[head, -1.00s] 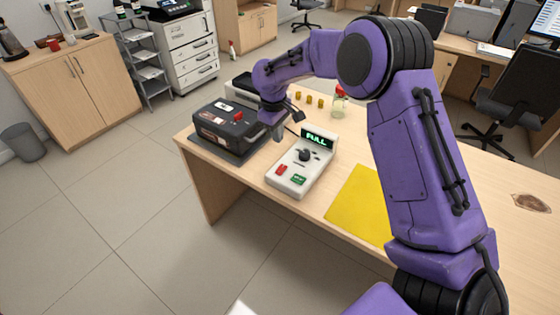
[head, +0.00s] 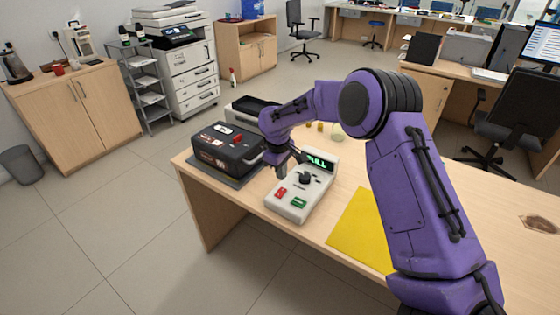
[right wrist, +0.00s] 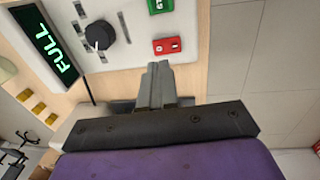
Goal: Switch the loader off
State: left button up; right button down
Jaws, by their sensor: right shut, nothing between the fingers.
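A white control box (head: 318,192) stands on the wooden desk, with a lit display reading FULL (head: 318,163), a black knob (head: 305,178), a red button (head: 280,192) and a green button (head: 299,203). My right gripper (head: 281,172) is shut and empty, just above the box's left side near the red button. In the right wrist view the fingertips (right wrist: 158,68) point at the red button (right wrist: 167,45) with a small apparent gap; whether they touch cannot be told. The knob (right wrist: 100,36) and display (right wrist: 54,45) also show there. My left gripper is out of view.
A black machine (head: 215,150) with a red part on top stands left of the control box, close to my right gripper. A yellow mat (head: 358,232) lies to the right. Small yellow blocks (right wrist: 43,105) lie behind the box. The desk's front edge is close.

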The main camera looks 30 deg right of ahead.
aim_at(283, 190)
jog(key=f, duration=0.4)
jog(key=f+p, duration=0.1)
jog(key=f, duration=0.1)
jog(key=shift+w+d+f, duration=0.1)
jog(key=shift+d+f, duration=0.05)
jog(key=shift+d, duration=0.2)
jog(key=shift+d+f, duration=0.1)
jog(key=shift+f, duration=0.05)
jog(key=shift+s+a+p, duration=0.25)
jog(key=shift+a+p, duration=0.3)
jog(key=shift+p, duration=0.1)
jog(key=shift+a, duration=0.25)
